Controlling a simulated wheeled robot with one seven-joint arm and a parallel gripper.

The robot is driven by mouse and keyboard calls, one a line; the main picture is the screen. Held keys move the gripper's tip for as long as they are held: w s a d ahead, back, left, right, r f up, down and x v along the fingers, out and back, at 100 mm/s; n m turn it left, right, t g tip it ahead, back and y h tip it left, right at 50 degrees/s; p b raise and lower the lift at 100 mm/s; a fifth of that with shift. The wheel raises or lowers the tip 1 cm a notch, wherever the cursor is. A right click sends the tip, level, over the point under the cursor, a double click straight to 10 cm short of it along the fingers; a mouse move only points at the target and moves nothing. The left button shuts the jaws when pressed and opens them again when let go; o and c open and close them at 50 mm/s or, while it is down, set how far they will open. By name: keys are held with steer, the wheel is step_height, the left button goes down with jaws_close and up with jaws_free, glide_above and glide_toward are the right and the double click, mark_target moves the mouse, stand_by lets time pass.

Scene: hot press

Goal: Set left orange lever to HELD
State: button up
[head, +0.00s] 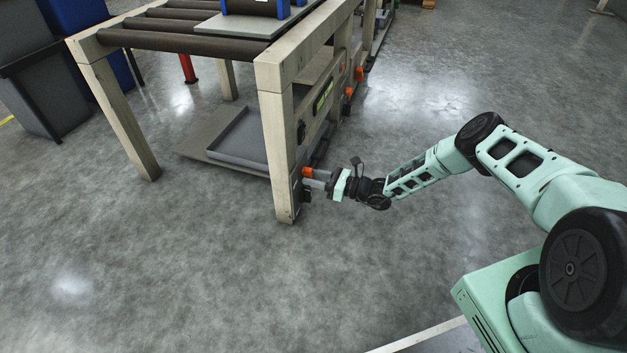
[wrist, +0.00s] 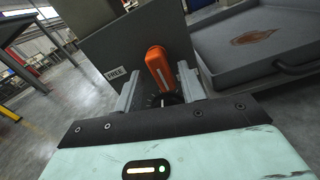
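The orange lever (wrist: 158,66) sits on a grey panel (wrist: 118,48) in the wrist view, on a dark round pivot. It points up, leaning slightly left. A label reading FREE (wrist: 115,74) is on the panel to its left; no HELD label is readable. My gripper (wrist: 160,82) has its two grey fingers apart, one on each side of the lever, with the lever nearer the right finger. In the head view my gripper (head: 318,179) is at the orange lever (head: 306,172), low by the front leg of the roller frame. Contact cannot be told.
The roller frame's front leg (head: 280,160) stands just left of my gripper. More orange controls (head: 359,73) are further back along its side. A grey tray (wrist: 265,70) lies right of the panel. Open floor (head: 190,280) is in front.

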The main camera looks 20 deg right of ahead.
steer(key=shift+w+a, duration=0.15)
steer(key=shift+a, duration=0.05)
jaws_close()
steer(key=shift+r, duration=0.1)
steer(key=shift+w+d+n+p, duration=0.15)
steer(key=shift+n+p, duration=0.45)
steer(key=shift+n, duration=0.6)
jaws_free()
